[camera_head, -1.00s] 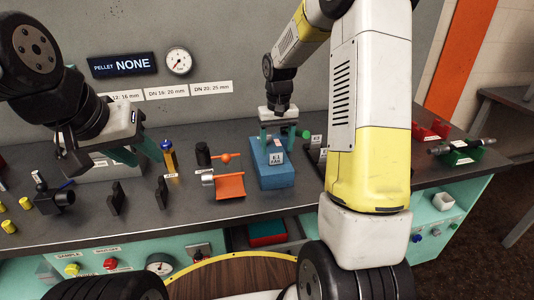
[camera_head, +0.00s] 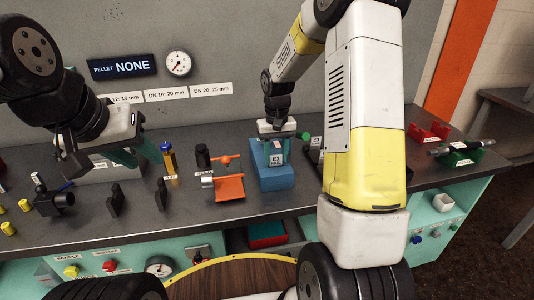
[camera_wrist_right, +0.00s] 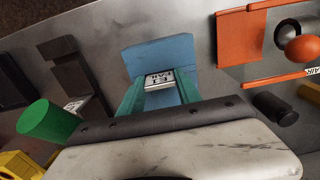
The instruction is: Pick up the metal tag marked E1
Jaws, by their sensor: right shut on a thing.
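The metal tag marked E1 (camera_head: 275,160) is a small pale plate with dark lettering, at the blue block (camera_head: 277,181) on the bench. In the right wrist view the tag (camera_wrist_right: 160,79) sits between the green fingers of my right gripper (camera_wrist_right: 160,88), with the blue block (camera_wrist_right: 160,52) behind it. My right gripper (camera_head: 277,148) is shut on the tag, right over the block. Whether the tag touches the block I cannot tell. My left gripper (camera_head: 140,157) hangs over the left part of the bench, apart from the tag; its fingers look spread and empty.
An orange holder (camera_head: 229,188) stands left of the blue block. A green cylinder (camera_wrist_right: 49,121) and dark stands are close beside my right gripper. A blue-capped bottle (camera_head: 169,158) stands near my left gripper. Red (camera_head: 428,134) and green (camera_head: 461,155) holders are at the right.

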